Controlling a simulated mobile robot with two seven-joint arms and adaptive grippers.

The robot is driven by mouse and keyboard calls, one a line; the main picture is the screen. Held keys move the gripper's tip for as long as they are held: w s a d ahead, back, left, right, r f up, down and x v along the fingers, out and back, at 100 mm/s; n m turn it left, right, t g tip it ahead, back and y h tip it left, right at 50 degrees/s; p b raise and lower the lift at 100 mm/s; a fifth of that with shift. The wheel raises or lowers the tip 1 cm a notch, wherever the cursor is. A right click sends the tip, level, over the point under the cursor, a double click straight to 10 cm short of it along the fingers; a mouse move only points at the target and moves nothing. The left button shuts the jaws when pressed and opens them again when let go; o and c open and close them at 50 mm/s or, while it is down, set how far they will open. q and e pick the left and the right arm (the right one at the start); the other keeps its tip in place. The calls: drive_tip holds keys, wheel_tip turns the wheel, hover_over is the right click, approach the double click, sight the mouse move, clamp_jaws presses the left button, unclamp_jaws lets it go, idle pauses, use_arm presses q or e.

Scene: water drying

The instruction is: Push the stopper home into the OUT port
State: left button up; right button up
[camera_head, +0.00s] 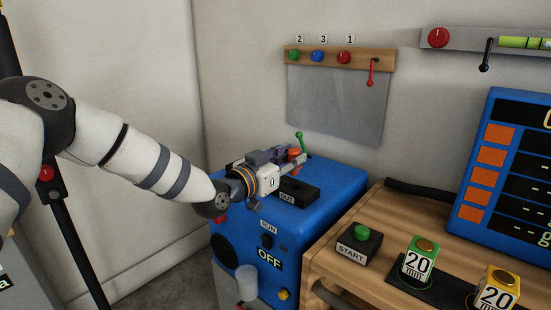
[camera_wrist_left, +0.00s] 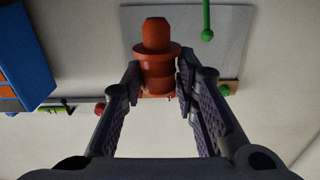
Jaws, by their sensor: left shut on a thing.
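The orange-red stopper (camera_head: 294,154) is between the fingers of my left gripper (camera_head: 290,160), above the blue machine (camera_head: 340,185). In the left wrist view, the stopper (camera_wrist_left: 156,62) has a wide collar and a narrower end, and the finger pads of my left gripper (camera_wrist_left: 158,88) close on its sides. The black block labelled OUT (camera_head: 301,190) sits on the machine's top, in front of and below the gripper. I cannot make out the port's opening. The stopper appears apart from the block. My right gripper is not in view.
A green lever (camera_head: 300,141) stands close behind the stopper. A wooden bench (camera_head: 335,270) at the right carries a START button box (camera_head: 359,244) and weights marked 20. A grey panel (camera_head: 335,105) hangs on the wall behind. The machine's top right is clear.

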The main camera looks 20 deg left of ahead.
use_arm(q)
drive_tip(key=shift+w+d, duration=0.15)
drive_tip(key=shift+d, duration=0.25)
drive_tip(key=shift+a, duration=0.1)
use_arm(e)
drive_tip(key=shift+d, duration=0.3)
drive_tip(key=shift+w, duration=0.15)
use_arm(q)
drive_tip(key=shift+f+b, duration=0.3)
drive_tip(key=shift+f, duration=1.05)
drive_tip(key=shift+r, duration=0.25)
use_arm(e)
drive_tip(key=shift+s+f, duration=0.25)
use_arm(q)
drive_tip(key=shift+p, duration=0.4)
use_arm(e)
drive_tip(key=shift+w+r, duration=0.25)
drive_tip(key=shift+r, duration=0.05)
use_arm(q)
drive_tip(key=shift+f+b, duration=0.35)
drive_tip(key=shift+f, duration=0.85)
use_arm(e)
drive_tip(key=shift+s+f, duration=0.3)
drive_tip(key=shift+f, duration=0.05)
